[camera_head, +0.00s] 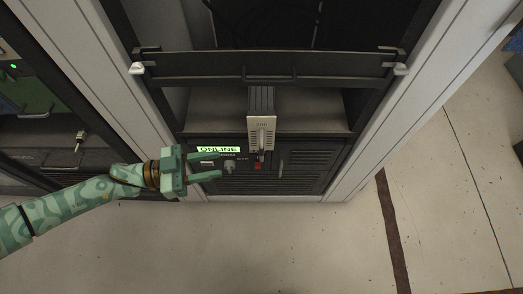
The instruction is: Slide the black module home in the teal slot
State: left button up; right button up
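A narrow module (261,121) with a dark finned top and a pale grey front sticks out of the middle of the open rack bay. A small red part (258,165) shows just below its front. I cannot make out a teal slot; the module's rear end lies under the dark crossbar and is hidden. My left gripper (214,165), teal-green, is to the left of the module and apart from it. Its two fingers are spread with nothing between them, in front of the lower panel. My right gripper is not in view.
A dark crossbar (272,67) spans the bay above the shelf (310,108). A lower unit has a lit ONLINE display (219,149), a knob (230,168) and a vented panel (309,171). Another rack stands at left. The floor (290,245) in front is clear.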

pick_arm(q)
jog(key=d, duration=0.4)
jog(key=w+d+b, duration=0.1)
jog(key=d, duration=0.3)
jog(key=w+d, duration=0.1)
jog(key=d, duration=0.3)
jog(key=shift+w+d+f, duration=0.15)
jog(key=shift+w+d, duration=0.1)
jog(key=shift+d, duration=0.05)
jog(key=shift+w+d, duration=0.15)
jog(key=shift+d, duration=0.55)
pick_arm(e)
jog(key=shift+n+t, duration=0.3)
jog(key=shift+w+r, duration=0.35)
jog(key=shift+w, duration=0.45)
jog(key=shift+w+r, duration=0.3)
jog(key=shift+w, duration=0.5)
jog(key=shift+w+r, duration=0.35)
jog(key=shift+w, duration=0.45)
pick_arm(q)
grip_shut()
